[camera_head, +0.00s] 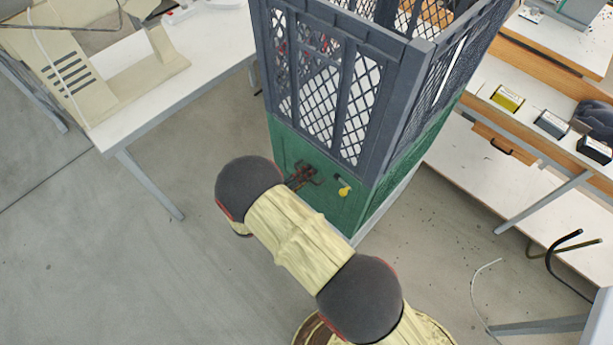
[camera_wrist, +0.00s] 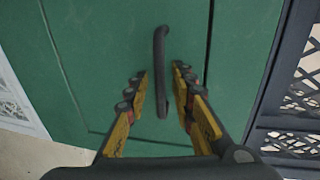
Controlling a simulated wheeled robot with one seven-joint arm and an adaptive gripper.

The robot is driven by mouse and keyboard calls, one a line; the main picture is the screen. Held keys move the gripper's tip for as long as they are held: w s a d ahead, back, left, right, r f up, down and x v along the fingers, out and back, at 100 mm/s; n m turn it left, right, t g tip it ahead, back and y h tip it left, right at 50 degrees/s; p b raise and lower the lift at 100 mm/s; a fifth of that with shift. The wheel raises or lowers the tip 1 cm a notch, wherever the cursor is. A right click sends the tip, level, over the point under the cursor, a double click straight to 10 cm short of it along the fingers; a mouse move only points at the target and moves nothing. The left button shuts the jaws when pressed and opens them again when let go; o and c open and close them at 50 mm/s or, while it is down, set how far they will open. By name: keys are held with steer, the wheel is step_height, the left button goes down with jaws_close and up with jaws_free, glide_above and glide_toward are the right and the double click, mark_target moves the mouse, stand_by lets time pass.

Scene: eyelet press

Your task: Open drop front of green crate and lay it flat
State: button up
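The crate has a green lower part (camera_head: 398,165) and dark grey lattice walls (camera_head: 395,90) above it. Its green front panel (camera_wrist: 105,40) stands upright and looks shut, with thin seam lines around it in the wrist view. A dark bar handle (camera_wrist: 160,75) is fixed to the panel. My gripper (camera_wrist: 160,76) is open, with one finger on each side of the handle and a visible gap on both sides. In the head view my gripper (camera_head: 302,176) is close to the green front.
A white table (camera_head: 215,45) with a beige machine (camera_head: 75,65) stands at the left. A bench (camera_head: 540,130) with small boxes stands at the right, with bent tubes (camera_head: 560,250) below it. The grey floor (camera_head: 150,270) before the crate is clear on the left.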

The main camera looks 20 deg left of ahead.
steer(key=c, duration=0.3)
jaws_close()
stand_by(0.7)
